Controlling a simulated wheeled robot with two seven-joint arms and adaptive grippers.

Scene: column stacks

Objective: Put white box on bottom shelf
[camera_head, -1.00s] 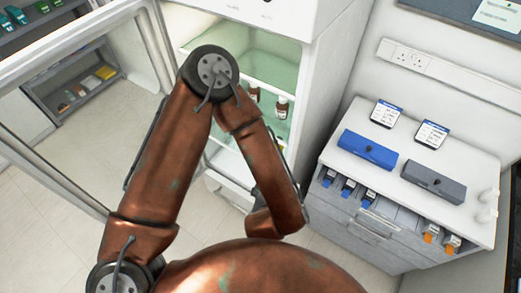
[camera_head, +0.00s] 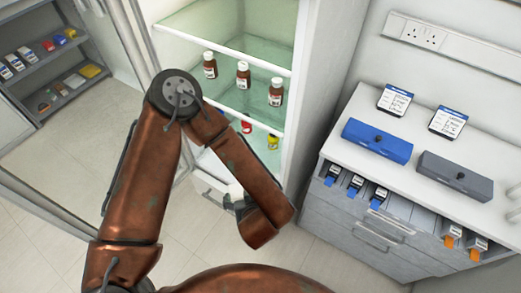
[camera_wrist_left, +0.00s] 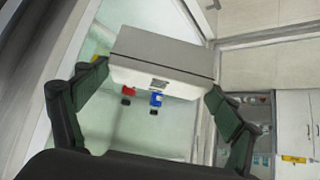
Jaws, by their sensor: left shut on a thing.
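My left gripper (camera_wrist_left: 156,82) is shut on the white box (camera_wrist_left: 165,52), with a dark green finger at each side of it. In the left wrist view the box has a grey upper face and a small printed mark on its white side. In the head view my arm hangs in front of the open glass-shelved cabinet (camera_head: 285,55), and the gripper and box are mostly hidden behind it. The cabinet's lower shelf (camera_head: 262,127) shows a red and a yellow item. My right gripper is not in view.
Several brown bottles (camera_head: 243,75) stand on the shelf above. An open glass door (camera_head: 60,205) lies left of the cabinet. A white drawer counter (camera_head: 420,205) with a blue case (camera_head: 377,142) and a grey case (camera_head: 455,177) stands right. Floor between is clear.

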